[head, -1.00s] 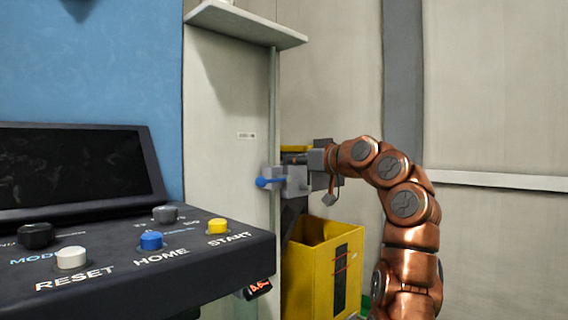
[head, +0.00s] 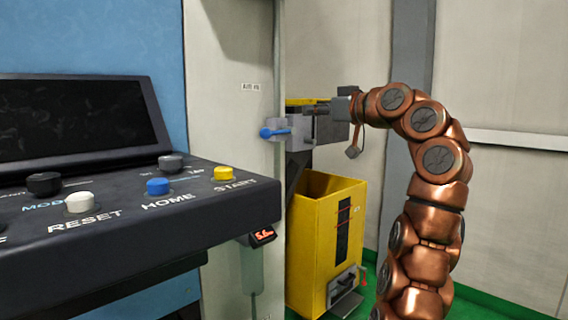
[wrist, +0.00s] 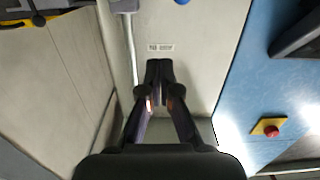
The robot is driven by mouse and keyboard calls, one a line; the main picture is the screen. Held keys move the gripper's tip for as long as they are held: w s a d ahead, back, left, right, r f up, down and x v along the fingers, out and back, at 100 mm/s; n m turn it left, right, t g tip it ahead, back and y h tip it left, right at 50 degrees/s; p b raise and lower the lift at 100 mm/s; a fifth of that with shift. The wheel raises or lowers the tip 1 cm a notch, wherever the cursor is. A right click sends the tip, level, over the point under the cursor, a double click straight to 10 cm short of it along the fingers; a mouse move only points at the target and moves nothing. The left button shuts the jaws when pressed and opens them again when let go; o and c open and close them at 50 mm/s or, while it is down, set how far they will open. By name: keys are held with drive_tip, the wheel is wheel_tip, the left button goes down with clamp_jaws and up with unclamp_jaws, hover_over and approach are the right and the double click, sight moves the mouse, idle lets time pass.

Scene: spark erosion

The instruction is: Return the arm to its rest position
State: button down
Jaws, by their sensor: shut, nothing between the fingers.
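My copper-coloured arm (head: 436,190) rises at the right of the head view and bends over to the left. My gripper (wrist: 159,72) shows in the wrist view with its dark fingers together and nothing between them. In the head view the gripper's grey body is at the arm's end, beside a grey block with a blue handle (head: 275,133) on the machine's edge; its fingertips are hard to make out there. In the wrist view the fingers point at the pale machine panel with a small label (wrist: 160,47); I cannot tell the gap.
A black control panel (head: 110,240) with several knobs and buttons stands at the left, under a dark screen (head: 75,120). A yellow bin (head: 318,255) stands below the arm on a green floor. A red stop button (wrist: 271,131) shows in the wrist view. Pale walls lie right.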

wheel_tip(320, 180, up, 5)
drive_tip(key=m+g+p, duration=0.3)
drive_tip(key=m+p, duration=0.1)
drive_tip(key=p, duration=0.4)
drive_tip(key=s+a+f+m+g+h+p, duration=0.1)
drive_tip(key=s+a+f+g+h+p, duration=0.15)
drive_tip(key=s+p, duration=0.35)
drive_tip(key=s+a+f+m+g+h+p, duration=0.1)
drive_tip(key=s+a+f+g+p, duration=0.2)
drive_tip(key=s, duration=0.4)
drive_tip(key=s+a+f+m+g+h+p, duration=0.1)
drive_tip(key=s+f+h+p, duration=0.1)
drive_tip(key=s+f+p, duration=0.4)
drive_tip(key=s+d+f+g+h+p, duration=0.2)
drive_tip(key=s+d+f+p, duration=0.1)
drive_tip(key=s, duration=0.7)
drive_tip(key=s+d+f+m+g+h+p, duration=0.1)
drive_tip(key=s+d+f+p, duration=0.2)
drive_tip(key=s, duration=0.8)
drive_tip(key=s+d+f+g+h+p, duration=0.2)
drive_tip(key=s+d, duration=0.4)
drive_tip(key=s, duration=0.5)
drive_tip(key=shift+f+m+g+h+p, duration=0.3)
drive_tip(key=shift+f+g+h+p, duration=0.05)
drive_tip(key=shift+f+p, duration=0.6)
